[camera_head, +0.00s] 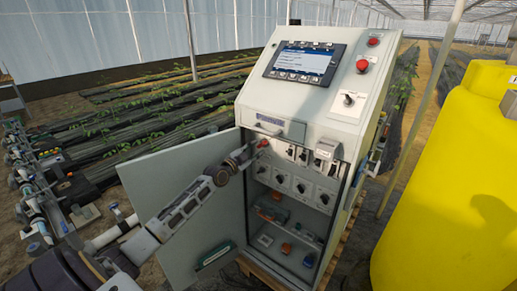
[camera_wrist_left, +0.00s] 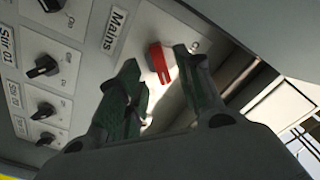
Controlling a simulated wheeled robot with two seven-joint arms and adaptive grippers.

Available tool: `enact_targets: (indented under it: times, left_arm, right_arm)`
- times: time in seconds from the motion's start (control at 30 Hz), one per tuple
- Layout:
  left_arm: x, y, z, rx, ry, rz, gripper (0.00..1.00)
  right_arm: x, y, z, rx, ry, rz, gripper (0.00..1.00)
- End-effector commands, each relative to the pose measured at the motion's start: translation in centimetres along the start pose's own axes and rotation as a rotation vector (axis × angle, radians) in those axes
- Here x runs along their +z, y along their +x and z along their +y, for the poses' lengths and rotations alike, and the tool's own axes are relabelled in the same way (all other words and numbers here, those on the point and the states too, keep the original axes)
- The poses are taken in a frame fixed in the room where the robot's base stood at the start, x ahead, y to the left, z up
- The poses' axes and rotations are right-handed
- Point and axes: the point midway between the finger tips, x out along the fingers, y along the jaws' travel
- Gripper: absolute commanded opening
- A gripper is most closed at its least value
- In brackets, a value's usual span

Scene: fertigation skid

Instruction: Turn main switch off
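The main switch is a red knob (camera_wrist_left: 159,63) on a light grey panel beside a label reading "Mains" (camera_wrist_left: 115,28). In the head view the red knob (camera_head: 263,143) shows at the upper left inside the open cabinet. My left gripper (camera_wrist_left: 156,58) is open, with its two dark fingers on either side of the red knob in the wrist view. I cannot tell whether they touch it. In the head view my left gripper (camera_head: 248,154) reaches into the cabinet from the left, just below the knob. My right gripper is not in view.
The cabinet door (camera_head: 190,190) stands open to the left, behind my left arm. Several black knobs (camera_wrist_left: 42,66) sit on the panel beside the main switch. A control screen (camera_head: 304,62) and red buttons are on the sloped top. A yellow tank (camera_head: 450,190) stands at the right.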

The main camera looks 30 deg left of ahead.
Motion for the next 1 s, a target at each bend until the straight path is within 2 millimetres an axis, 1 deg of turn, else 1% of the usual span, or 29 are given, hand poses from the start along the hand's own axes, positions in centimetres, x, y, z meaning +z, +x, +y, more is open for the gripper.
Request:
enact_targets:
  times: [0.23, 0.5, 0.7, 0.97, 1.0]
  left_arm:
    - [0.0, 1.6, -0.1, -0.001, -0.001, 0.0, 0.35]
    - [0.0, 2.9, 0.0, 0.0, 0.0, 0.0, 0.35]
    - [0.0, 3.3, 0.0, 0.0, -0.001, 0.0, 0.35]
    - [0.0, 3.3, 0.0, 0.0, 0.0, 0.0, 0.35]
    - [0.0, 3.3, 0.0, 0.0, 0.0, 0.0, 0.33]
  right_arm:
    - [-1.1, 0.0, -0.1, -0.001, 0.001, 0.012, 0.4]
    - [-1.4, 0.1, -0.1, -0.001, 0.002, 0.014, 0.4]
    - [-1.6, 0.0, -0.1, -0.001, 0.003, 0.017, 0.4]
    - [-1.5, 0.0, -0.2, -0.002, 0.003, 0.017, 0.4]
    - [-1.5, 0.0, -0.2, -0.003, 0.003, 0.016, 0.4]
